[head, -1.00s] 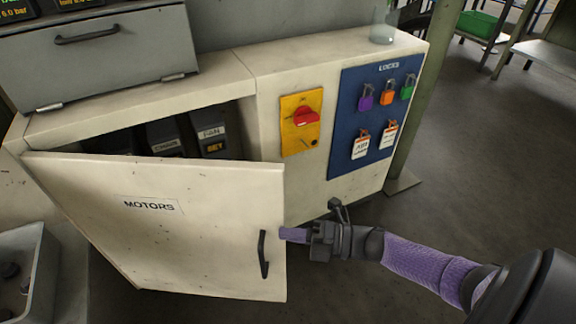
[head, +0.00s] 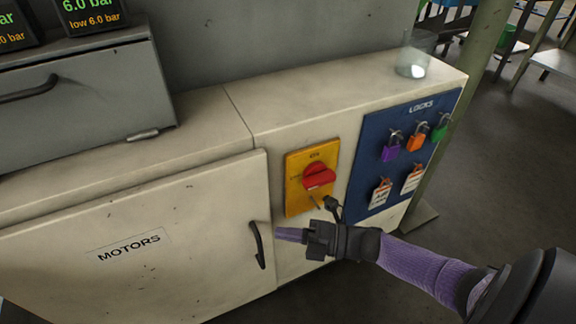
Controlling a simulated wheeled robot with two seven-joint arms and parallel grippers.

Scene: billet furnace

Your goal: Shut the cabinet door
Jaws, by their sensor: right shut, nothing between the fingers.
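The cabinet door (head: 170,230) is cream, with a "MOTORS" label and a black handle (head: 258,245) near its right edge. It lies nearly flush with the cabinet front (head: 225,120); the inside is hidden, and I cannot tell whether it is fully shut. My right gripper (head: 284,234) is shut and empty, its purple fingertips at the door's right edge beside the handle. Whether they touch the door is not clear. My left gripper is not in view.
A yellow plate with a red rotary switch (head: 318,177) is just above my right gripper. A blue board (head: 378,160) holds several padlocks and tags. A glass jar (head: 415,54) stands on the cabinet top. A grey box (head: 80,95) sits at left. Open floor lies at right.

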